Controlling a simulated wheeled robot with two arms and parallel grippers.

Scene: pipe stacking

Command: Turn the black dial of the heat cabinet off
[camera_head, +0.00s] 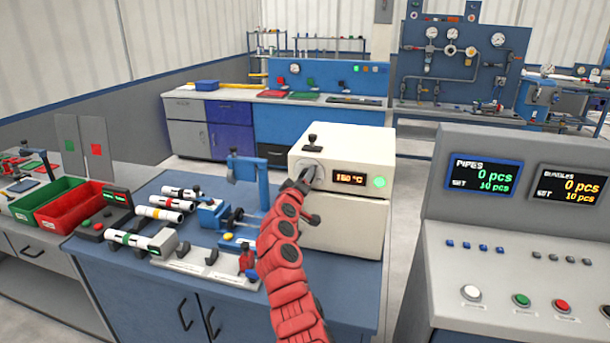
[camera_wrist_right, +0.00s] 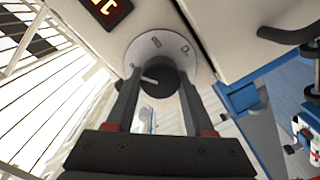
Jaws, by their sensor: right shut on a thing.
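The white heat cabinet (camera_head: 340,225) stands on the blue workbench. Its orange display (camera_head: 349,179) reads about 150 °C, and a green lamp (camera_head: 379,182) glows at its right. My right gripper (camera_head: 308,174) is at the cabinet's front, left of the display, and mostly covers the dial there. In the right wrist view, the fingers of my right gripper (camera_wrist_right: 158,98) are shut on the black dial (camera_wrist_right: 157,80), one on each side. A pale round plate (camera_wrist_right: 163,45) with markings surrounds the dial. My left gripper is not in view.
A black handle (camera_head: 310,219) sticks out from the cabinet below the dial. White pipes with coloured bands (camera_head: 165,202) and a blue clamp fixture (camera_head: 212,214) are on the bench at left. Green and red bins (camera_head: 47,198) stand farther left. A counter console (camera_head: 520,240) stands at right.

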